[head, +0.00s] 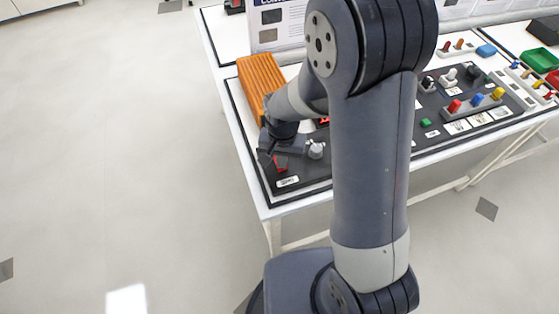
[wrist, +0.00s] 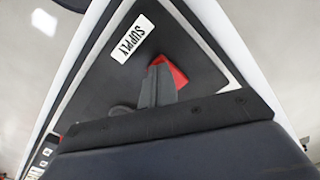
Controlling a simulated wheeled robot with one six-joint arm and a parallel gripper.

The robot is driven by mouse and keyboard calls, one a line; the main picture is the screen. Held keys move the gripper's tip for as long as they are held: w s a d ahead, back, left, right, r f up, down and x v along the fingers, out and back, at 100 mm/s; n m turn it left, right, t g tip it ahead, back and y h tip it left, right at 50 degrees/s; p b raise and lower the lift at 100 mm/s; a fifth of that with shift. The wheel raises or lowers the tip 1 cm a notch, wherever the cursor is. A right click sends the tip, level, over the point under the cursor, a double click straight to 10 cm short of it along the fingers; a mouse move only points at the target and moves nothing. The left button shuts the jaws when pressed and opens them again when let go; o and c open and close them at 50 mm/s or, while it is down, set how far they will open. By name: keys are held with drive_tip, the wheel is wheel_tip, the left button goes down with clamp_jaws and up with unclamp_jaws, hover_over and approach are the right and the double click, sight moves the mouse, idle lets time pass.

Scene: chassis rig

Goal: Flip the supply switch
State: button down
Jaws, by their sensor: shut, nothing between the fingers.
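The supply switch (head: 281,162) is a small red part on the dark panel, near the table's front left corner. In the wrist view the red switch (wrist: 172,70) shows beside a white label reading SUPPLY (wrist: 132,38). My gripper (head: 270,154) is low over the panel at the switch. In the wrist view its shut fingers (wrist: 158,80) overlap part of the switch, with nothing held between them. I cannot tell whether the fingertips touch the switch. Part of the switch, including its base, is hidden behind the fingers.
An orange ribbed block (head: 262,82) stands just behind my gripper. A grey knob (head: 316,150) is close on the right. Farther right the dark panel holds coloured levers (head: 476,100) and a green button (head: 425,122). The floor left of the table is clear.

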wheel_tip(320, 180, up, 7)
drive_tip(key=p, duration=0.5)
drive_tip(key=shift+f, duration=0.1)
idle(0.4)
